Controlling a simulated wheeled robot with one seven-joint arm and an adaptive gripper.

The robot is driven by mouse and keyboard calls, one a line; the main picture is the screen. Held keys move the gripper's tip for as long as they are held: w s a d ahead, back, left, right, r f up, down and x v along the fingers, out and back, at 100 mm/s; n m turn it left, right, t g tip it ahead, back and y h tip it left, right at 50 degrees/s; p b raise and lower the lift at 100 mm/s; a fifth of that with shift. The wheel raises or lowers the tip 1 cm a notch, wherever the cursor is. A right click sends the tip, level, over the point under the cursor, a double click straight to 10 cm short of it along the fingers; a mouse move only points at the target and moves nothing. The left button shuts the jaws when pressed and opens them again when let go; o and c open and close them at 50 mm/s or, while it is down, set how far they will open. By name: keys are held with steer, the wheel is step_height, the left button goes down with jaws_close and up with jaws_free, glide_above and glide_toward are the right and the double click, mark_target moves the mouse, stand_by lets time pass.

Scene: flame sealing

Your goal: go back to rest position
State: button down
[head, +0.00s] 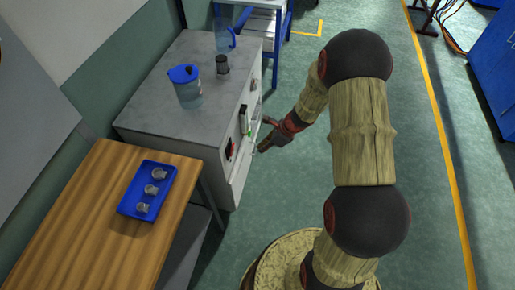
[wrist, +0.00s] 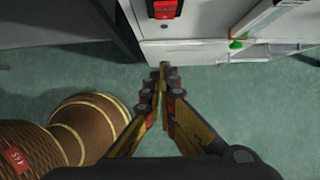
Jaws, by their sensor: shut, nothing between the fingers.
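My gripper (head: 264,136) is in front of the grey-topped cabinet (head: 150,103), beside its front face. In the wrist view my gripper (wrist: 165,70) points toward the cabinet's lower front, above the green floor. Its fingers are together and nothing shows between them. My arm bends over from the right side of the head view down to the gripper. I cannot tell whether the fingertips touch the cabinet front.
A jug with a blue lid (head: 187,90), a dark cup (head: 222,64) and a clear blue-handled pitcher (head: 223,38) stand on the cabinet. A blue tray (head: 132,205) with small glass pieces lies on the wooden table (head: 75,230). Open floor (head: 425,215) lies right of my arm.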

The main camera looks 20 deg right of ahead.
stand_by(0.7)
steer(key=s+a+r+n+g, duration=0.3)
steer(key=s+r+n, duration=0.3)
steer(key=s+n, duration=0.4)
steer(key=s+a+r+n+t+h, duration=0.1)
steer(key=s+r+n, duration=0.4)
steer(key=r, duration=0.5)
steer(key=s+a+r+n+t+h, duration=0.1)
steer(key=s+r+n, duration=0.3)
steer(key=r, duration=0.6)
steer(key=s+a+r+n+t+h, duration=0.2)
steer(key=s+r+n, duration=0.3)
steer(key=r, duration=0.5)
steer(key=shift+s+r+n+t+h, duration=0.2)
steer(key=shift+s+n+t+h, duration=0.15)
steer(key=shift+n+t, duration=0.25)
steer(key=c, duration=2.6)
jaws_free()
